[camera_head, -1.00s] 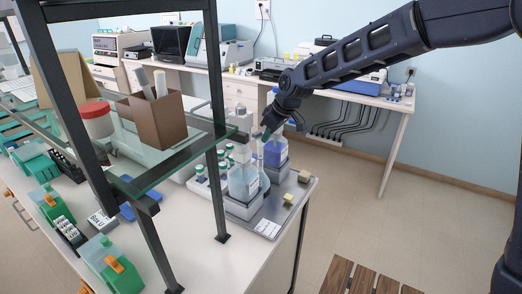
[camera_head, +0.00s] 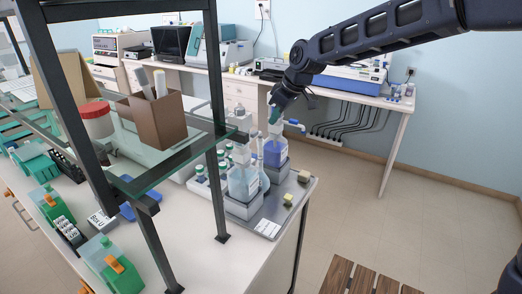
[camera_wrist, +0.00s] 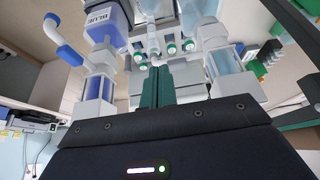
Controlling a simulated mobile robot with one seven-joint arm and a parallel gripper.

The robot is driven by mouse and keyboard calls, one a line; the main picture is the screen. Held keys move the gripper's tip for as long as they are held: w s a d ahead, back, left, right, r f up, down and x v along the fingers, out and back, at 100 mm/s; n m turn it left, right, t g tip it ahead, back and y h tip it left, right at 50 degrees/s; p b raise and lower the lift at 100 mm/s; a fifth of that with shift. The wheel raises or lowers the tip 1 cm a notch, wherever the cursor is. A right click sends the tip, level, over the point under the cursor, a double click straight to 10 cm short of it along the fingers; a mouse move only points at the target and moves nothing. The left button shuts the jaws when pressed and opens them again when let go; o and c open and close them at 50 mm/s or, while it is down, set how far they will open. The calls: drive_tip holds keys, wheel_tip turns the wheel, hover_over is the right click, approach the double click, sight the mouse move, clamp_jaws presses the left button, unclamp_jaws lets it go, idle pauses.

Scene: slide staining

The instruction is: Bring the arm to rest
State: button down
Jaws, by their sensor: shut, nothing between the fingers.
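My gripper (camera_head: 274,113) is shut and empty, above the wash bottles on the near bench. Its green fingers (camera_wrist: 157,88) lie together in the wrist view, with nothing between them. Below it stands a bottle with blue liquid (camera_head: 275,153), upright on a grey stand, with a blue spout at its top. The wrist view shows this bottle with "BLUE" on its label (camera_wrist: 101,20). A second bottle with pale blue liquid (camera_head: 243,183) stands to its front left.
A black-framed shelf with a glass board (camera_head: 165,165) stands left of the bottles. Several small green-capped vials (camera_head: 199,171) sit beside them. Wooden slats (camera_head: 362,278) lie at lower right. The floor (camera_head: 450,230) to the right is clear.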

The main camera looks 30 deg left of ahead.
drive_tip(key=shift+d+r, duration=0.1)
drive_tip(key=shift+r, duration=0.15)
idle(0.3)
drive_tip(key=w+d+r+m+t+h, duration=0.1)
drive_tip(key=w+d+r+m, duration=0.2)
drive_tip(key=d, duration=0.9)
drive_tip(key=w+d+m+t, duration=0.1)
drive_tip(key=w+d+m, duration=0.3)
drive_tip(key=d, duration=0.7)
drive_tip(key=w+d+r+m+t+h, duration=0.15)
drive_tip(key=w+d, duration=0.35)
drive_tip(key=d, duration=0.7)
drive_tip(key=s+d+f+m+h, duration=0.1)
drive_tip(key=s+d+m, duration=0.2)
drive_tip(key=d, duration=0.6)
drive_tip(key=s+d+f+m, duration=0.2)
drive_tip(key=s+d, duration=0.3)
drive_tip(key=d, duration=0.5)
drive_tip(key=s+d+f+m+t+h, duration=0.1)
drive_tip(key=s+d+m, duration=0.3)
drive_tip(key=d, duration=0.5)
drive_tip(key=shift+s+d+f+m+h, duration=0.35)
drive_tip(key=shift+s+f, duration=0.25)
drive_tip(key=shift+f, duration=0.05)
